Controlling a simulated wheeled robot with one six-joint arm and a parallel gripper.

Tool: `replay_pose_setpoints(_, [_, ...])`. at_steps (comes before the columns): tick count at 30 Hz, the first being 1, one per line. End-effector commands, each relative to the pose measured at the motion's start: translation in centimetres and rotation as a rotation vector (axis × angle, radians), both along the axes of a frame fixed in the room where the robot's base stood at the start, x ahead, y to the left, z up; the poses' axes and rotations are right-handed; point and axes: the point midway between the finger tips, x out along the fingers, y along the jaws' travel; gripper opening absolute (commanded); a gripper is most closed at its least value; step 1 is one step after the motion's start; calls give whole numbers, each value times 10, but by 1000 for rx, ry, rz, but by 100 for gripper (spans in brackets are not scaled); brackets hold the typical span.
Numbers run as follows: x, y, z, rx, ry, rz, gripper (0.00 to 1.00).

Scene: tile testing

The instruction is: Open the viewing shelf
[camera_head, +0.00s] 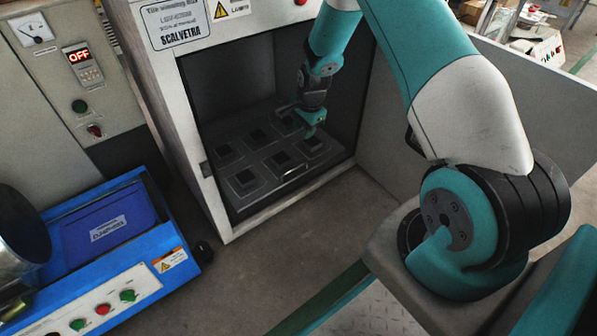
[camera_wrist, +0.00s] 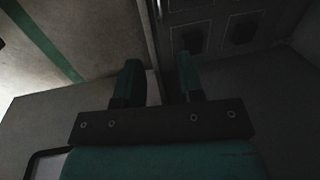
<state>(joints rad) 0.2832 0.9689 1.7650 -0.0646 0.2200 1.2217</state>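The viewing shelf (camera_head: 240,205) is a dark tray with several square tiles, low inside the white cabinet (camera_head: 160,100). A pale bar like a handle (camera_head: 296,173) shows at its front edge. My gripper (camera_head: 311,131) is at the cabinet's opening, above the right part of the shelf, and hides some of it. In the wrist view my gripper (camera_wrist: 159,82) has its two green fingers apart with nothing visibly held. The shelf (camera_wrist: 215,12) shows there at top right, its edge running near the gap between the fingers. I cannot tell whether the fingers touch it.
A light panel (camera_head: 385,160), apparently the cabinet's open door, stands right of the opening behind my arm. A blue machine (camera_head: 125,265) with buttons is at lower left. A control panel (camera_head: 75,75) reading OFF is at upper left. Floor (camera_head: 290,235) before the cabinet is clear.

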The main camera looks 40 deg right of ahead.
Motion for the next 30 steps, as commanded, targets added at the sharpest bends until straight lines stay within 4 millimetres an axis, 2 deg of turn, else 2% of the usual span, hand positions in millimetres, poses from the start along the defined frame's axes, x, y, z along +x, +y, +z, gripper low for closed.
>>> replay_pose_setpoints(1, [1,-4,-11,4,1,-30,35])
replay_pose_setpoints(8, [6,-6,-43,9,2,-57,35])
replay_pose_setpoints(21, [26,-5,-142,9,1,-53,35])
replay_pose_setpoints(25, [30,-5,-164,8,2,-53,35])
replay_pose_setpoints(30, [34,-5,-181,8,2,-53,35])
